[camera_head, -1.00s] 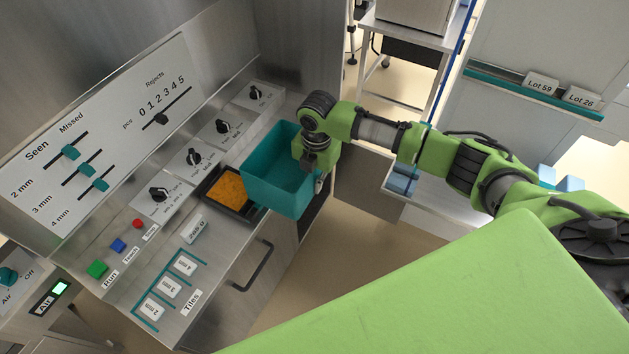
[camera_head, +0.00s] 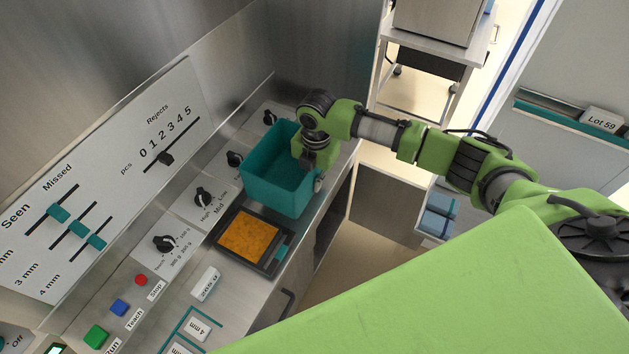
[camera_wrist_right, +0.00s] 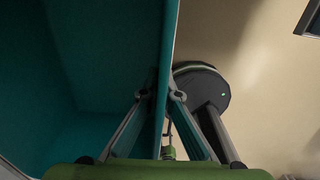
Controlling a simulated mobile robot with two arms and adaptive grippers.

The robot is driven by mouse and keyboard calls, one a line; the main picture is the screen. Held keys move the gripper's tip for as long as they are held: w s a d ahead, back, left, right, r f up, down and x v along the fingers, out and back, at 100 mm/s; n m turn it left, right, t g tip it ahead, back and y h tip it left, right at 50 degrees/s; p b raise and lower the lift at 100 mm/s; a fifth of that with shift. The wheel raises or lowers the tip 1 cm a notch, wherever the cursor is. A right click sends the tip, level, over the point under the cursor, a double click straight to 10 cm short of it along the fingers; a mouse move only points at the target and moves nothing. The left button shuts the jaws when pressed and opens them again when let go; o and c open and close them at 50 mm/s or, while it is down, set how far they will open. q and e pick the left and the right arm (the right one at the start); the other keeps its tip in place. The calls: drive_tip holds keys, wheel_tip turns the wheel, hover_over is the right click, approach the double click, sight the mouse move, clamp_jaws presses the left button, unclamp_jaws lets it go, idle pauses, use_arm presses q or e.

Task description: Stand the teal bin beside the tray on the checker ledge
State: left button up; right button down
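The teal bin (camera_head: 268,180) is upright and empty over the checker ledge (camera_head: 262,282), just beyond the tray. My right gripper (camera_head: 313,172) is shut on the bin's right-hand wall. In the right wrist view the gripper's fingers (camera_wrist_right: 158,112) pinch that teal wall (camera_wrist_right: 90,70) from both sides. The black tray (camera_head: 224,240) with orange contents lies on the ledge, close to the bin's near side. I cannot tell whether the bin's base touches the ledge. My left gripper is not in view.
A sloped panel with black knobs (camera_head: 203,197) runs behind the ledge. Red, blue and green buttons (camera_head: 119,307) and a small label block (camera_head: 206,284) are nearer. A drawer handle (camera_head: 288,303) sits below the ledge's front edge. A metal cart (camera_head: 425,70) stands at the back.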

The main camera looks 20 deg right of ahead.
sight(314, 193)
wheel_tip(314, 193, down, 3)
drive_tip(key=shift+w+f+b, duration=0.1)
drive_tip(key=shift+b, duration=1.15)
drive_tip(key=shift+f+b, duration=0.55)
drive_tip(key=shift+f, duration=0.6)
drive_tip(key=c, duration=1.4)
unclamp_jaws()
wheel_tip(314, 193, up, 15)
drive_tip(key=p, duration=1.5)
